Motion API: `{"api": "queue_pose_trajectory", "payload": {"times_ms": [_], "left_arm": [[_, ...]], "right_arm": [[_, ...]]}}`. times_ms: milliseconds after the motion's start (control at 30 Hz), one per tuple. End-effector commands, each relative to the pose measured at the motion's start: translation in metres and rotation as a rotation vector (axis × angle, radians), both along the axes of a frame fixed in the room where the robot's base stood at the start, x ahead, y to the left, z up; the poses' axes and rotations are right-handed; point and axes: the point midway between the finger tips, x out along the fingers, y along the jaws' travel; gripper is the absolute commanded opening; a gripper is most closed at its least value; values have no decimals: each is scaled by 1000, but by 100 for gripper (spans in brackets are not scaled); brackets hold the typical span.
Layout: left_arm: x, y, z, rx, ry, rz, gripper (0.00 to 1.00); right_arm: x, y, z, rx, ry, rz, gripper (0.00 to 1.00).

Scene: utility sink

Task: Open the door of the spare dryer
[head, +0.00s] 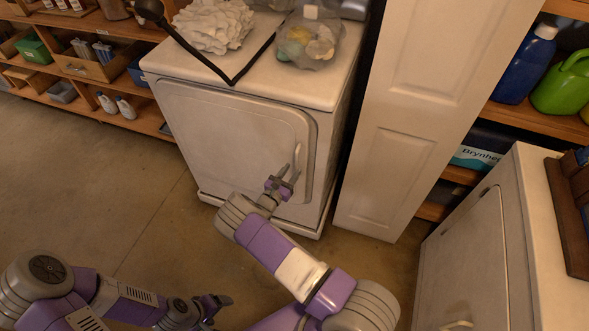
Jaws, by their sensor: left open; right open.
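The spare dryer (230,100) is a white front-loading machine at the centre of the head view. Its door (235,138) looks shut, flush with the front panel. A pale upright handle (297,157) sits at the door's right side. My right gripper (287,171) is open at the handle's lower part, with its fingers close to it. I cannot tell whether they touch it or stand around it. My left gripper (224,302) is open and empty, low over the floor at the bottom of the view, well away from the dryer.
On the dryer's top lie a crumpled white cloth (215,25), a dark bent rod (195,55) and a clear bag (308,40). A white panelled door (405,110) stands right of the dryer. Another white appliance (485,255) is at lower right. Wooden shelves (140,122) stand at left. The floor (80,180) at left is clear.

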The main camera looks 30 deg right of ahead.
Motion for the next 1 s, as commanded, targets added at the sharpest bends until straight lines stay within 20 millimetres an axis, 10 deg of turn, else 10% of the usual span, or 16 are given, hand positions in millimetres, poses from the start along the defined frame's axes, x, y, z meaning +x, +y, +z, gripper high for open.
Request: {"api": "queue_pose_trajectory", "payload": {"times_ms": [500,800,1000], "left_arm": [[0,0,-5,0,0,0,79],[0,0,-5,0,0,0,79],[0,0,-5,0,0,0,79]], "right_arm": [[13,-24,0,3,1,-2,40],[12,-24,-1,3,1,-2,0],[12,-24,-1,3,1,-2,0]]}}
